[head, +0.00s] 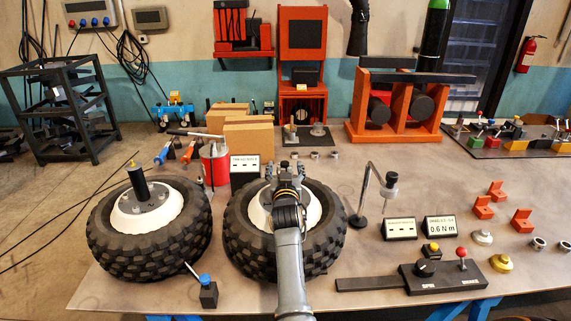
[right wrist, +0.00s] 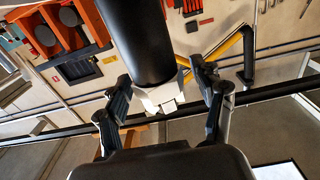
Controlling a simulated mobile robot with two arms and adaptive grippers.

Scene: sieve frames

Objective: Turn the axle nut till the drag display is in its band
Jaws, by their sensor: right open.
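The drag display (head: 440,229) stands at the right of the bench and reads 0.6 N m; its small heading is hard to read. My right gripper (head: 284,170) is over the hub of the right wheel (head: 241,238), fingers pointing away from me. It hides the axle and any nut there. In the right wrist view, my open right gripper (right wrist: 163,105) has its fingers apart on both sides of a pale block (right wrist: 160,97) at the end of a black cylinder (right wrist: 138,40). I cannot tell whether this is the nut. My left gripper is not in view.
The left wheel (head: 105,235) has an upright black axle post (head: 137,183). A lamp-like stand (head: 362,195), a second display (head: 399,229) and a knob box (head: 440,275) stand to the right. A blue-topped switch (head: 208,292) is in front. Orange blocks (head: 483,208) lie further right.

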